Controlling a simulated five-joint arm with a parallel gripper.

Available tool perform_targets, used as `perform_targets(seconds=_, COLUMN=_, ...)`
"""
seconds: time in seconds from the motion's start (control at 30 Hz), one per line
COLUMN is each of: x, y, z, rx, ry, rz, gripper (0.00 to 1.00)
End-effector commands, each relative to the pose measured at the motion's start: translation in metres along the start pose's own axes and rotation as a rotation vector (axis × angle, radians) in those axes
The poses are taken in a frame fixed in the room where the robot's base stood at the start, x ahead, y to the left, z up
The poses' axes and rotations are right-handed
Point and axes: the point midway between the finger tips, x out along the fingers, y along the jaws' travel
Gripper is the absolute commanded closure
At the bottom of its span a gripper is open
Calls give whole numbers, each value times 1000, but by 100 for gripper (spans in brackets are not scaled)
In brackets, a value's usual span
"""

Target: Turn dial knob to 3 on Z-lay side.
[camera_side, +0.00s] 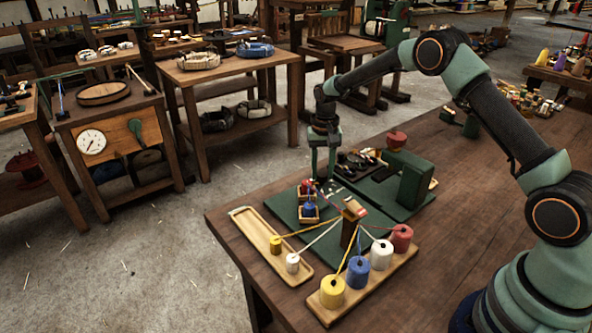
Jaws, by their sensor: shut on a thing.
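My gripper (322,180) points down at the back left of a green machine base (365,196). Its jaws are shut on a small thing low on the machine. That thing is too small and too covered by the fingers to identify. I cannot make out the dial knob, its numbers or its Z-lay side. A black panel with small parts (360,163) lies just right of the fingers. A small red spool (307,187) and a blue spool (309,209) stand close to the left and front of the gripper.
A wooden rack (372,281) in front holds yellow, blue, white and red spools. Yarns run from spools to a wooden post (350,225). A long tray (262,232) lies left, by the table edge. A green block (400,180) stands right.

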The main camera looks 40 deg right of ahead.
Motion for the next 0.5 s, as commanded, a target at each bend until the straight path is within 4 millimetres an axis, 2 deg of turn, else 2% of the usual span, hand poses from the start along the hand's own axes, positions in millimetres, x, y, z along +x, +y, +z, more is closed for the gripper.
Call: perform_targets(seconds=0.5, x=-1, y=-2, z=0, rx=73, ry=1, rz=-1, gripper=100)
